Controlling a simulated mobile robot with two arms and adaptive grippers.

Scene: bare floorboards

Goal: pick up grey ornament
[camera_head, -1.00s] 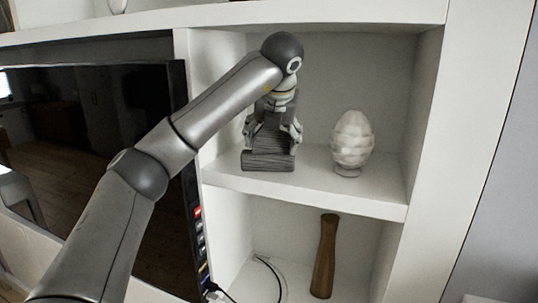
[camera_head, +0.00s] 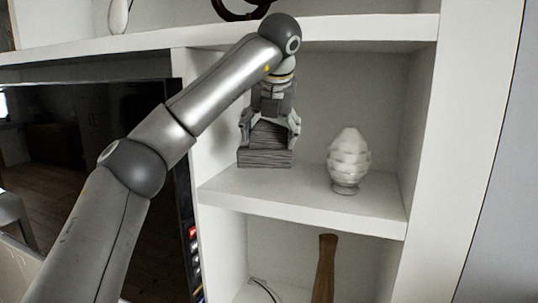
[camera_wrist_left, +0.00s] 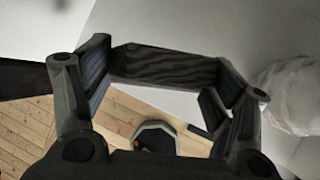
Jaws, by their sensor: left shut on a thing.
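The grey ornament (camera_head: 265,157) is a dark grey, ridged, stepped block in the upper shelf compartment. My left gripper (camera_head: 270,125) comes down on it from above and is shut on it, with a finger on each side. The ornament appears lifted a little off the shelf board. In the left wrist view its grained top part (camera_wrist_left: 165,68) sits between the fingers of my left gripper (camera_wrist_left: 160,90). My right gripper is not in view.
A white, layered egg-shaped ornament (camera_head: 349,160) stands to the right on the same shelf (camera_head: 330,200). A brown wooden vase (camera_head: 325,268) stands in the compartment below. A dark television (camera_head: 60,150) is at the left. The shelf above closes the compartment overhead.

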